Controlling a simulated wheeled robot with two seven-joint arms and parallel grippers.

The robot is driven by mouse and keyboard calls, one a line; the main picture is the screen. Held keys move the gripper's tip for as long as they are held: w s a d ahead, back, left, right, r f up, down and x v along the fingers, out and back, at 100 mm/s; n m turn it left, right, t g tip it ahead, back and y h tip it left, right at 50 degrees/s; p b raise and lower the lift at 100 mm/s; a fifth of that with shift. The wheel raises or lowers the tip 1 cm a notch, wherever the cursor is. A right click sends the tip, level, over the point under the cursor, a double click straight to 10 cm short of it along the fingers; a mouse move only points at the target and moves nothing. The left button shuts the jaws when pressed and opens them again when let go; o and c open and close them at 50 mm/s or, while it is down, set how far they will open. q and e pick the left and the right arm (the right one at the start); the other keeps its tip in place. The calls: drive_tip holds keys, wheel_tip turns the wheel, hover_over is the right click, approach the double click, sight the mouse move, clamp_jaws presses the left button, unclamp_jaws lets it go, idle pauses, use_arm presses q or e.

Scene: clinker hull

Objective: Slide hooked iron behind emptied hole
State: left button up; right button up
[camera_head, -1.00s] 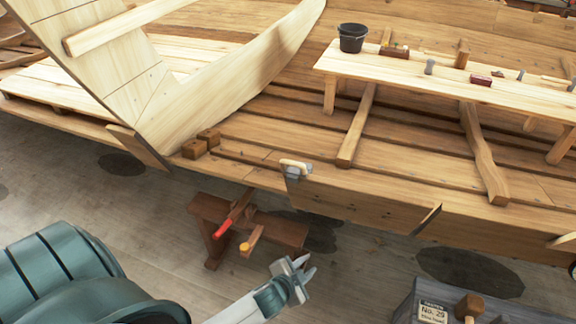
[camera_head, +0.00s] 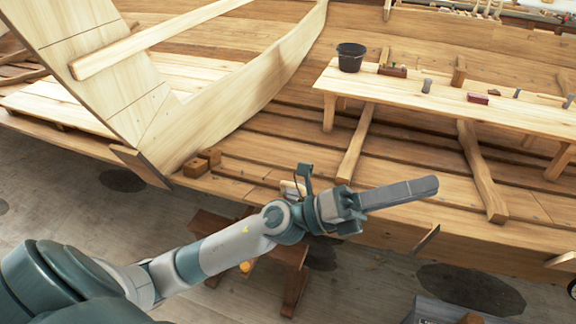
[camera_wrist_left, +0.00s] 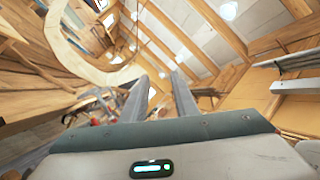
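My left gripper (camera_head: 390,193) is raised in front of the hull's near edge. Its long grey fingers point right in the head view and overlap there. In the left wrist view the fingers (camera_wrist_left: 162,97) stand apart, with nothing seen between them. A piece with a pale wooden grip (camera_head: 290,188) sits at the hull's top edge, mostly hidden behind my left wrist. I cannot tell whether it is the hooked iron. The near hull plank (camera_head: 385,236) is partly covered by my gripper, and I cannot make out a hole in it. My right gripper is out of view.
A plank bench (camera_head: 440,88) inside the hull bears a black bucket (camera_head: 351,58) and small tools. Two wooden blocks (camera_head: 202,163) sit by the hull edge. A trestle (camera_head: 292,278) stands below, partly behind my arm. A grey box (camera_head: 440,312) is at the bottom right.

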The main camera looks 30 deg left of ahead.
use_arm(q)
drive_tip(key=s+d+f+m+g+y, duration=0.1)
drive_tip(key=s+d+f+m+g, duration=0.2)
drive_tip(key=m+g, duration=0.5)
drive_tip(key=w+a+f+m+g+y, duration=0.1)
drive_tip(key=w+a+f+m+y, duration=0.15)
drive_tip(key=a+f+y, duration=0.3)
drive_tip(key=w+a+f+m+y, duration=0.2)
drive_tip(key=a+f+m+y, duration=0.25)
drive_tip(key=f, duration=0.25)
drive_tip(key=w+a+y, duration=0.2)
drive_tip(key=a+y, duration=0.3)
drive_tip(key=a, duration=0.6)
drive_tip(key=w+a+n+t+y, duration=0.1)
drive_tip(key=w+a+y, duration=0.2)
drive_tip(key=a, duration=0.8)
drive_tip(key=shift+w+a+r+t+y, duration=0.3)
drive_tip(key=shift+w+r+y, duration=0.1)
drive_tip(key=shift+y, duration=0.8)
drive_tip(key=shift+d+f, duration=0.1)
drive_tip(key=shift+f, duration=0.05)
